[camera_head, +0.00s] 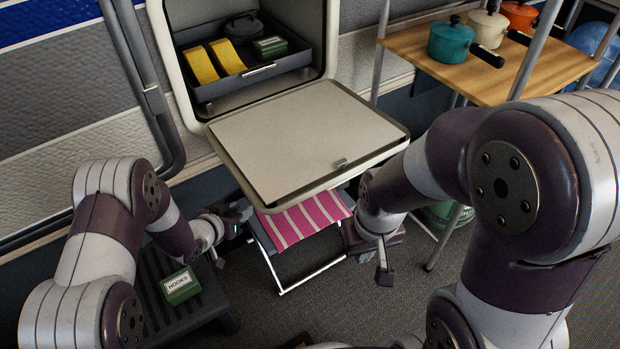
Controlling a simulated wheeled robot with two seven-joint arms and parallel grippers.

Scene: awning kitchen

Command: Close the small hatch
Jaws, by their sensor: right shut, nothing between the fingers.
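The small hatch is a pale panel (305,135) hinged at its lower edge. It hangs open, folded down and out from a white-framed wall compartment (172,62), with a small latch (341,162) near its front edge. My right gripper (384,274) is shut and empty, below and to the right of the panel's front corner, apart from it in the picture. My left gripper (236,214) is below and left of the panel's front edge. Its fingers are small and partly hidden, so its opening is unclear.
A dark tray (250,80) inside the compartment holds yellow items and a green box. A wooden shelf (430,62) with pots stands at right. A striped folding stool (310,218) is below the panel. A green box (181,285) sits on a dark step (208,305) at left.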

